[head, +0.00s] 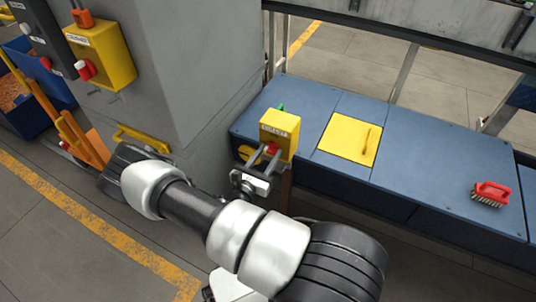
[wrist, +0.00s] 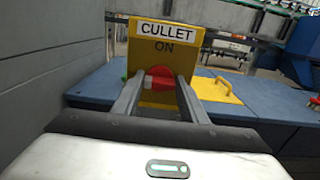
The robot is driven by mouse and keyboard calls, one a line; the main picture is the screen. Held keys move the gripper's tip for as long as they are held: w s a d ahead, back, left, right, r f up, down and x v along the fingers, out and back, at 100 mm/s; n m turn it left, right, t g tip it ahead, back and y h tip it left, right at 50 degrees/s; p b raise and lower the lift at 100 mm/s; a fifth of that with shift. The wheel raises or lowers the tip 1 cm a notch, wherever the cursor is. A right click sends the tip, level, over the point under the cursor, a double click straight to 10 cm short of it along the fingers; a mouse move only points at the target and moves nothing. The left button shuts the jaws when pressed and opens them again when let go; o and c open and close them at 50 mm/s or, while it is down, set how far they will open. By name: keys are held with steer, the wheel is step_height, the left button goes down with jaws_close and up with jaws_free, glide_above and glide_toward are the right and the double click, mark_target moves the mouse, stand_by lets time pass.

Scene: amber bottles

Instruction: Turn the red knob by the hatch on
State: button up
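The red knob (head: 272,148) sits on the front of a yellow box labelled CULLET (head: 281,130) at the left end of the blue bench. In the wrist view the red knob (wrist: 160,77) shows below the word ON on the yellow box (wrist: 165,42). My gripper (head: 264,160) is in front of the box, its two fingers apart. In the wrist view my gripper (wrist: 161,88) has one finger on each side of the knob; contact is not clear. The yellow hatch (head: 349,138) with its handle lies flat in the bench top, right of the box.
A grey column (head: 190,70) stands close on the left, bearing another yellow box (head: 100,55) with a red knob. A red brush (head: 490,193) lies on the right of the blue bench (head: 430,160). Metal posts and a rail stand behind the bench.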

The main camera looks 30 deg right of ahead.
steer(key=shift+m, duration=0.3)
steer(key=m+p, duration=0.2)
steer(key=m, duration=0.1)
steer(key=shift+s+r+m, duration=0.1)
steer(key=shift+m, duration=0.2)
steer(key=m+p, duration=0.2)
steer(key=m, duration=0.2)
steer(key=shift+s+d+m, duration=0.1)
steer(key=shift+m, duration=0.2)
steer(key=m+p, duration=0.2)
steer(key=m, duration=0.2)
steer(key=shift+f+m+p, duration=0.2)
steer(key=shift+m+p, duration=0.3)
steer(key=shift+m, duration=0.75)
steer(key=shift+f+m+p, duration=0.15)
steer(key=shift+m+p, duration=0.3)
steer(key=shift+m, duration=0.8)
steer(key=o, duration=1)
steer(key=shift+o, duration=0.2)
